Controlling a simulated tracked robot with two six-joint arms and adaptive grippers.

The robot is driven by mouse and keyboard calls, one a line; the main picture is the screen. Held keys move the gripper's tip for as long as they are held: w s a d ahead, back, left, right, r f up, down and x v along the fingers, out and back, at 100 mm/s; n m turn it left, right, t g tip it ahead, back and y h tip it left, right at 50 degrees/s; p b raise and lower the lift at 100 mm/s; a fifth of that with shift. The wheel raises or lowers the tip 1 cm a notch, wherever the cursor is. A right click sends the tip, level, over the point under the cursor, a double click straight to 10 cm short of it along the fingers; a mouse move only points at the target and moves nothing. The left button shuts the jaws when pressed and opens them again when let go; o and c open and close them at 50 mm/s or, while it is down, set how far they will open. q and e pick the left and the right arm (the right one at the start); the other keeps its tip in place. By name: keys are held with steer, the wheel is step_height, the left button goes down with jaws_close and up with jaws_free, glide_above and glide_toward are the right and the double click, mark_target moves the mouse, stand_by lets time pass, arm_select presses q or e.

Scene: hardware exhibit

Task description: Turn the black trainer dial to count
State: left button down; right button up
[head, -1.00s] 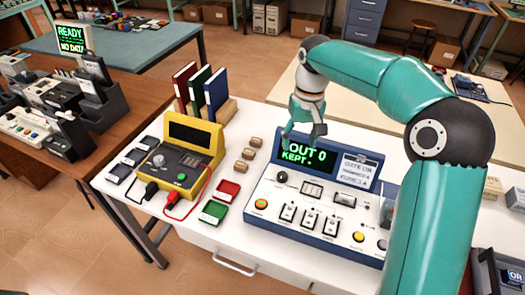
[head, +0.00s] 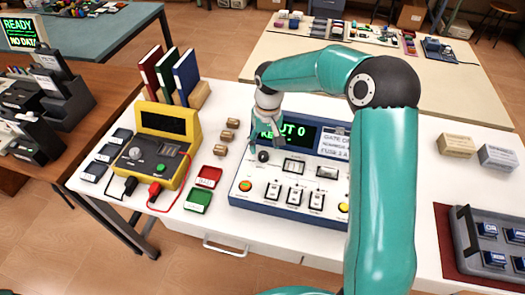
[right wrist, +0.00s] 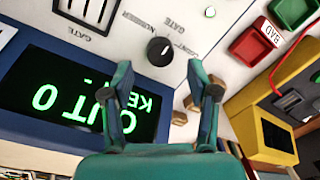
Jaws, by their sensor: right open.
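The blue and white trainer panel (head: 292,219) stands on the white bench in the head view. Its black dial (head: 263,156) is at the panel's left, just below the display (head: 300,131), which shows green "OUT 0" text. My right gripper (head: 266,141) is over the lower left of the display, close to the dial. In the right wrist view the round black dial (right wrist: 160,51) lies beyond and between the open, empty fingertips (right wrist: 160,76), apart from them. Lettering beside it reads "COUNT", "NUMBER" and "GATE". The dial's pointer direction is too small to tell. My left gripper is out of view.
A yellow meter (head: 147,181) with leads stands to the left. Red (head: 209,176) and green (head: 198,200) boxes lie between it and the trainer. Books (head: 186,75) stand behind. A dark tray (head: 470,237) with blue blocks is at the right.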

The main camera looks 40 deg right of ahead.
mark_target(264, 154)
step_height(264, 154, down, 3)
steer(key=shift+a+r, duration=0.1)
steer(key=shift+r, duration=0.05)
steer(key=shift+f, duration=0.6)
